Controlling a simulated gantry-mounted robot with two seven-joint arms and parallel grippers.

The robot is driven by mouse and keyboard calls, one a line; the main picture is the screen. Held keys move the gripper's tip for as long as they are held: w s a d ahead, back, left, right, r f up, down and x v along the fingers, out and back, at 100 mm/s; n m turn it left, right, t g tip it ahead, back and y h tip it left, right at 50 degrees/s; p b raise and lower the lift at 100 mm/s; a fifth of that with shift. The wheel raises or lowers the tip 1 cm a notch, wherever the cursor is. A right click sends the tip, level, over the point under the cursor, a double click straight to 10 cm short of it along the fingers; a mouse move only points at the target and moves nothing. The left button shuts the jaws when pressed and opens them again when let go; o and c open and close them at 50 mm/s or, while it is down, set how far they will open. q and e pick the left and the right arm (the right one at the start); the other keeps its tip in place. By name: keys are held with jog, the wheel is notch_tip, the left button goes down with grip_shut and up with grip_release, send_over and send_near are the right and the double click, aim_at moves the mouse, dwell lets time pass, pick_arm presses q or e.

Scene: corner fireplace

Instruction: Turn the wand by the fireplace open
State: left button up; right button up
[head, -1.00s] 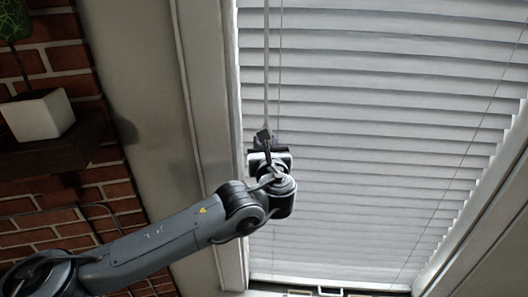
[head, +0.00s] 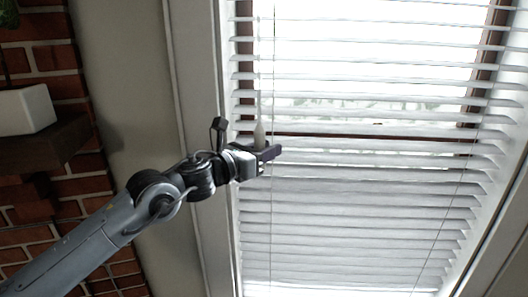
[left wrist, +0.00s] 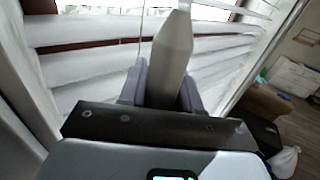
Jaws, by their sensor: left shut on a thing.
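The wand (head: 259,132) hangs in front of the left part of the window blind. Its pale, thick lower end shows above my left gripper (head: 266,152). In the left wrist view the wand's end (left wrist: 172,55) is large and grey, between the two fingers of my left gripper (left wrist: 162,90), which is shut on it. The blind's slats (head: 370,120) are tilted open, with bright light and the dark window frame showing between the upper ones. The lower slats look closer together. My right gripper is in neither view.
A brick fireplace wall with a dark mantel (head: 45,143) and a white block-like pot (head: 26,109) is at the left. A thin cord (head: 460,170) hangs at the blind's right. White window trim (head: 200,110) runs close beside my left arm.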

pick_arm(q)
jog(key=m+g+h+p, duration=0.1)
jog(key=m+g+h, duration=0.1)
jog(key=g, duration=0.1)
jog(key=shift+s+d, duration=0.15)
jog(key=shift+m+g+h, duration=0.3)
jog(key=shift+m, duration=0.1)
jog(key=o, duration=1)
jog(key=shift+c, duration=0.2)
jog(key=shift+s+a, duration=0.25)
jog(key=shift+a, duration=0.2)
jog(key=b+v, duration=0.2)
jog(key=v, duration=0.7)
jog(key=shift+s+a, duration=0.25)
jog(key=shift+a, duration=0.05)
